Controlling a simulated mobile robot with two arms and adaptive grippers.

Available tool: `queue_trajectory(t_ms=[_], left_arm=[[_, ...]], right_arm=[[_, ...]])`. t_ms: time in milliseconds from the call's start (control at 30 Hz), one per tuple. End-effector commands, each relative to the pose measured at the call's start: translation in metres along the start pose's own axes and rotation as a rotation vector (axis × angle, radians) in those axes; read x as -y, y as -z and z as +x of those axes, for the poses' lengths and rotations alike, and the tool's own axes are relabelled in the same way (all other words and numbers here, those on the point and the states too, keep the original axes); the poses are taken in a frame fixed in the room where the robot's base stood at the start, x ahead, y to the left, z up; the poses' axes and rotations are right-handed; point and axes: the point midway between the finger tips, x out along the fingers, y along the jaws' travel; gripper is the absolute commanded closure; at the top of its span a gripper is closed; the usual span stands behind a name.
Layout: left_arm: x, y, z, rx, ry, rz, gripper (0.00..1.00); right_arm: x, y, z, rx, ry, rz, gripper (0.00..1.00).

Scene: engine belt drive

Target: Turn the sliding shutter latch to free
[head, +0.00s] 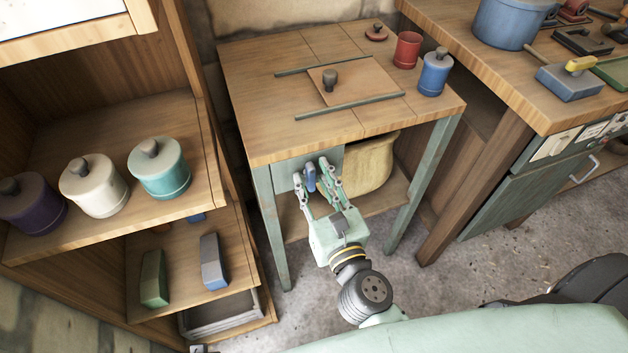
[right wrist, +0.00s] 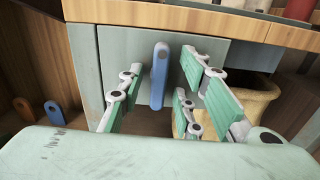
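The latch is a blue upright bar (head: 310,177) on a grey panel (head: 284,176) below the front edge of the small table. In the right wrist view the latch (right wrist: 158,76) stands vertical against the panel (right wrist: 130,45). The sliding shutter (head: 352,82) appears to be the square wooden board with a dark knob on the tabletop, between two rails. My right gripper (head: 314,176) is open in front of the panel, with its fingers on either side of the latch. The right wrist view shows gaps between the fingers (right wrist: 164,65) and the latch. My left gripper is not in view.
A red cup (head: 407,50) and a blue jar (head: 434,74) stand on the tabletop. A tan sack or basket (head: 367,165) sits beneath, right of the panel. A shelf with lidded jars (head: 158,170) is at the left, a workbench (head: 545,108) at the right.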

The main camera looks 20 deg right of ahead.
Motion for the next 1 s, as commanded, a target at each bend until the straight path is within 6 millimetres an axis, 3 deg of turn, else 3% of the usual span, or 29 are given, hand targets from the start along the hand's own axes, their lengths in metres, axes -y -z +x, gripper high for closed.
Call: queue_trajectory(t_ms=[367,1000], left_arm=[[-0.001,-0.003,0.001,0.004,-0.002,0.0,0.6],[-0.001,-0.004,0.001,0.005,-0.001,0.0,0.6]], right_arm=[[0.0,0.001,-0.019,-0.001,0.001,0.0,0.68],[0.0,0.001,-0.114,-0.003,-0.002,-0.002,0.68]])
